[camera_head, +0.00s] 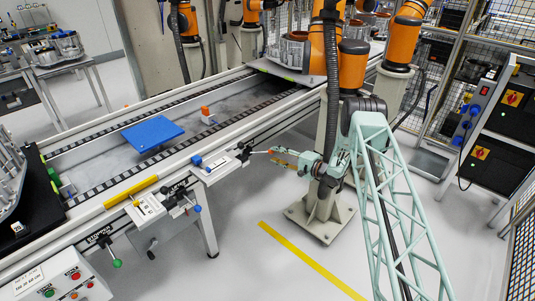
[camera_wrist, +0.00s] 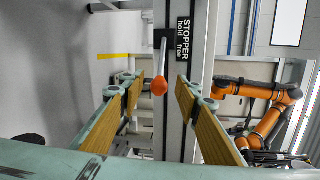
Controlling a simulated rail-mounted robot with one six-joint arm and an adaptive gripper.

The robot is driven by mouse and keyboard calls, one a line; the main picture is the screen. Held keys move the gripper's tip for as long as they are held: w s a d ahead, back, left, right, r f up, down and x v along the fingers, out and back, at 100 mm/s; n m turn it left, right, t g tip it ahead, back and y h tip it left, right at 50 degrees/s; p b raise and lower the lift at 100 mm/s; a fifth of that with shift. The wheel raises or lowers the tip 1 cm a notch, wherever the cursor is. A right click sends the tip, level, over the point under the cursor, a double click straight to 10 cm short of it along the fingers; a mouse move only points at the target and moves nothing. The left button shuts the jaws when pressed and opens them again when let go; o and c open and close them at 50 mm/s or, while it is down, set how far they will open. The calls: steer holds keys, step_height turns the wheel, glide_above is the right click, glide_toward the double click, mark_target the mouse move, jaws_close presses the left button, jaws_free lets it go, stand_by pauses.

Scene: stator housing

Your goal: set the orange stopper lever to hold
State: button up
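The stopper lever with its orange ball knob (camera_wrist: 159,87) shows in the wrist view, its grey rod running up the picture from the knob. A black STOPPER label (camera_wrist: 183,38) with the words hold and free is right of the rod. The knob lies toward the free end of the label. My gripper (camera_wrist: 157,92) is open, one yellow-padded finger on each side of the knob, with gaps on both sides. In the head view the orange knob (camera_head: 270,152) is small, just at the left of my gripper (camera_head: 284,159), beside the conveyor's near side. Depth between fingertips and knob is unclear.
The conveyor (camera_head: 230,137) carries a blue plate (camera_head: 152,133) and an orange block (camera_head: 207,115). Other levers along its near side have a blue knob (camera_head: 197,209) and a green knob (camera_head: 117,263). A button box (camera_head: 55,279) stands at lower left.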

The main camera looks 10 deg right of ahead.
mark_target(270, 152)
steer(key=shift+b+x, duration=0.3)
steer(key=shift+x, duration=2.75)
steer(key=shift+c, duration=0.7)
steer(key=shift+a, duration=0.1)
jaws_close()
